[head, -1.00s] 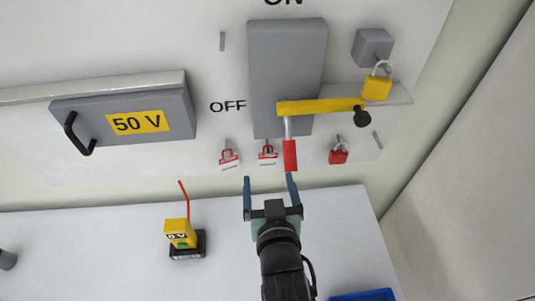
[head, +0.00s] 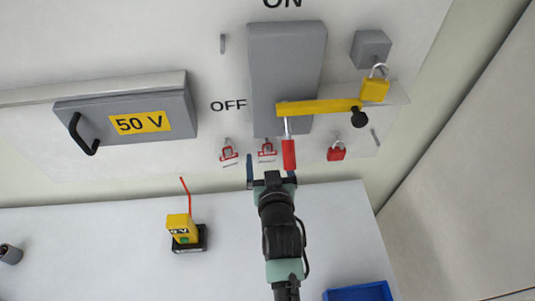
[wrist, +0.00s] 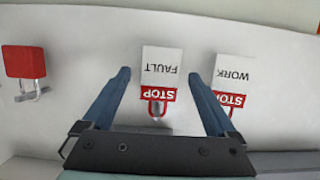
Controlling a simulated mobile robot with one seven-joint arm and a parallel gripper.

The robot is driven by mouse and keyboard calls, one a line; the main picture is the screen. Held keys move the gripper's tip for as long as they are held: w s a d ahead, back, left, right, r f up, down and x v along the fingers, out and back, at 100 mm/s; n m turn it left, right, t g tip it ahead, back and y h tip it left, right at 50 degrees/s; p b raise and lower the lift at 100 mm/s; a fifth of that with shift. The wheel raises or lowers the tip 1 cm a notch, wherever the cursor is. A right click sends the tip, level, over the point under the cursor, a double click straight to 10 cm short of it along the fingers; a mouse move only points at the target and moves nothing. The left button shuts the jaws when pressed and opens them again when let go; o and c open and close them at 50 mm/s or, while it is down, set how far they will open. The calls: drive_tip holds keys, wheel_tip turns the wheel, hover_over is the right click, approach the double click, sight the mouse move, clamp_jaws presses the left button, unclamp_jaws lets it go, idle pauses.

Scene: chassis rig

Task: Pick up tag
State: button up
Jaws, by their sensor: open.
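Two red-and-white tags hang on pegs low on the panel, a left one (head: 229,155) and a right one (head: 267,153) in the head view. In the wrist view they appear upside down: a FAULT/STOP tag (wrist: 161,68) and a WORK/STOP tag (wrist: 233,72). My gripper (head: 270,168) is open just below the right tag, with its fingers toward the panel. In the wrist view, the FAULT tag lies between the two blue fingers with room on both sides. The right finger overlaps part of the WORK tag's red end.
A yellow meter (head: 180,225) and a blue bin (head: 358,293) are on the table.

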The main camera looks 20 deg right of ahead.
drive_tip(key=c, duration=1.4)
drive_tip(key=shift+r+b, duration=0.15)
drive_tip(key=shift+b, duration=0.3)
